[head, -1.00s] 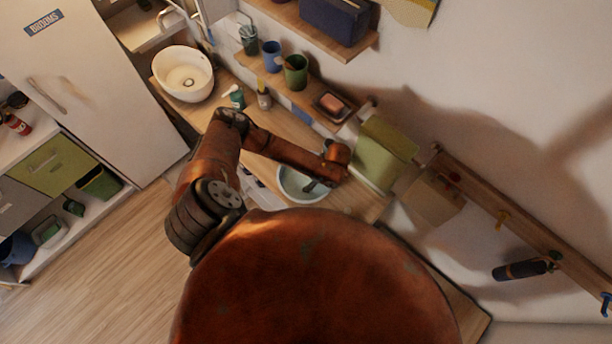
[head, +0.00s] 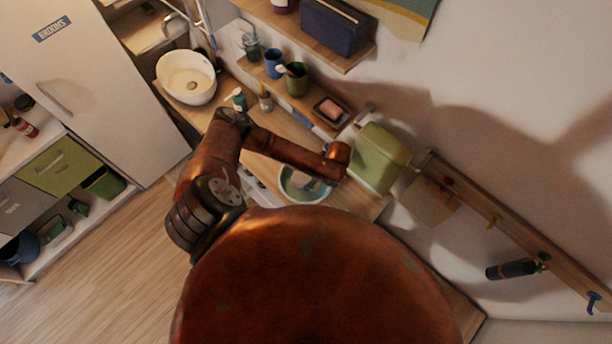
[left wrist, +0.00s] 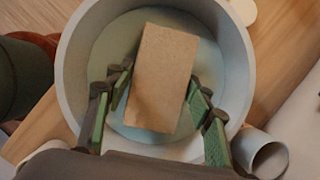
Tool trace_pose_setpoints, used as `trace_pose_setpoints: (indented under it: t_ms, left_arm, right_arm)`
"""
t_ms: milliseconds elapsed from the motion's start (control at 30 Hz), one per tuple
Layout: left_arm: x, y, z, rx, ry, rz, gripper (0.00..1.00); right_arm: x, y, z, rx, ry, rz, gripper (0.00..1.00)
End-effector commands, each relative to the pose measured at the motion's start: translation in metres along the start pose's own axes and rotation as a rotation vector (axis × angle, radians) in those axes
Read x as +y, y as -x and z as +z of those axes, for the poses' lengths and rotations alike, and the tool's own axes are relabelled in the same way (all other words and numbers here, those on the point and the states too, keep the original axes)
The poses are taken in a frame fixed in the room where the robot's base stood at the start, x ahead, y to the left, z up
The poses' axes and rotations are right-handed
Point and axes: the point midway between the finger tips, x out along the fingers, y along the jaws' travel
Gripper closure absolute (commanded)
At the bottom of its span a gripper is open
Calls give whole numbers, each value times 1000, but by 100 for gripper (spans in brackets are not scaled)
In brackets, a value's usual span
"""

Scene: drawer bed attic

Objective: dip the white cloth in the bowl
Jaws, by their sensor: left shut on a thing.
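The bowl (head: 283,190) is round and pale and stands on the wooden counter below my left forearm. It fills much of the left wrist view (left wrist: 72,62), with a pale greenish inside. My left gripper (left wrist: 160,95) points down over the bowl with green-padded fingers. It is shut on a tan rectangular piece (left wrist: 160,78), which shows within the bowl's rim. The piece looks tan, not white, so I cannot tell for sure that it is the cloth. Whether it touches the bowl's bottom or any water is unclear. My right gripper is not in view.
A white basin (head: 187,78) stands at the counter's far left end. A soap dish (head: 331,111), a green cup (head: 296,79) and a blue cup (head: 272,64) stand on the shelf. A green box-shaped thing (head: 379,157) is beside the bowl. A hook rail (head: 500,220) runs along the wall.

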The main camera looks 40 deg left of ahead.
Motion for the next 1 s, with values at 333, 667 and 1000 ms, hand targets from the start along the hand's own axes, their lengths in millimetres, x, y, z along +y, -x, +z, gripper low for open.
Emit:
trace_pose_setpoints:
  t_ms: [333, 667, 1000]
  left_arm:
    - [0, 19, 8, 0, 0, 0, 63]
    - [0, 35, 14, 0, -1, 0, 63]
    - [0, 50, 20, 2, 0, 0, 63]
  right_arm:
    - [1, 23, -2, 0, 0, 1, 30]
    - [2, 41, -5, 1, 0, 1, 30]
    - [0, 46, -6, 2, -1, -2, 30]
